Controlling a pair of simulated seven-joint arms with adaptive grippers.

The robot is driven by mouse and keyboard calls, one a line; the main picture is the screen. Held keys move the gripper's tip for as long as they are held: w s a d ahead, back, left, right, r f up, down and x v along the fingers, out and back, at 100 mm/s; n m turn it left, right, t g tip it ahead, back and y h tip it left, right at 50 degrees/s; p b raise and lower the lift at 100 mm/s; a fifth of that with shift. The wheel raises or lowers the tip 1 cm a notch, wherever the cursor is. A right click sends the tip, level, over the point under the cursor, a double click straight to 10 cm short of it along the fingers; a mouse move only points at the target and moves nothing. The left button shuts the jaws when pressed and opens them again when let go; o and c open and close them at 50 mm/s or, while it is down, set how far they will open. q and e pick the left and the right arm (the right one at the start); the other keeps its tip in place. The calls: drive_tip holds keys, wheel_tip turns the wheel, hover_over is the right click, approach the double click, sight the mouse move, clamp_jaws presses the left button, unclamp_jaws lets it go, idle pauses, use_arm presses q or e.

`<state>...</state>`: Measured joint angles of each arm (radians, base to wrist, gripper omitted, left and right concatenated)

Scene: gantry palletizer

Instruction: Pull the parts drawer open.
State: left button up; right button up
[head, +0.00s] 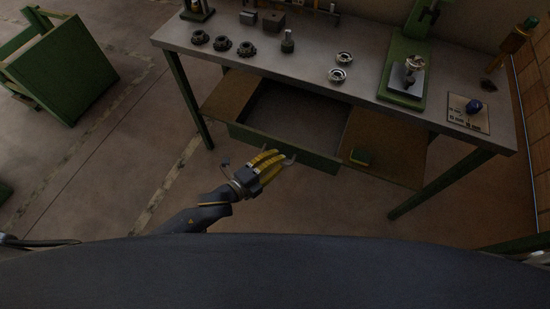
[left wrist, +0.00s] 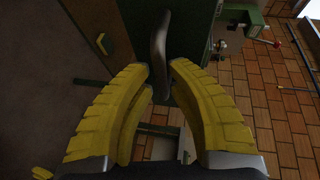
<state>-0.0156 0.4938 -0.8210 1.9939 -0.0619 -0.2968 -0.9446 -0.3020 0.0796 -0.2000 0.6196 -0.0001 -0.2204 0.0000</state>
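The parts drawer (head: 300,110) hangs under the workbench and stands open, its dark inside showing past the bench edge in the head view. Its green front (head: 318,159) faces me. My left gripper (head: 278,162) is at the drawer front, by the drawer's grey handle (head: 290,160). In the left wrist view the curved handle (left wrist: 160,45) shows at the gap between the yellow fingertips of my left gripper (left wrist: 160,68). The fingers are apart, one on each side of the handle, with no clear contact. My right gripper is in neither view.
The workbench top (head: 310,70) carries several dark gears, two metal rings and a green press (head: 406,80). A green crate (head: 65,68) stands at far left. The floor before the bench is clear.

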use_arm(q)
drive_tip(key=shift+o, duration=1.4)
drive_tip(key=shift+w+a, duration=0.1)
drive_tip(key=shift+a+r, duration=0.1)
drive_tip(key=v, duration=1.2)
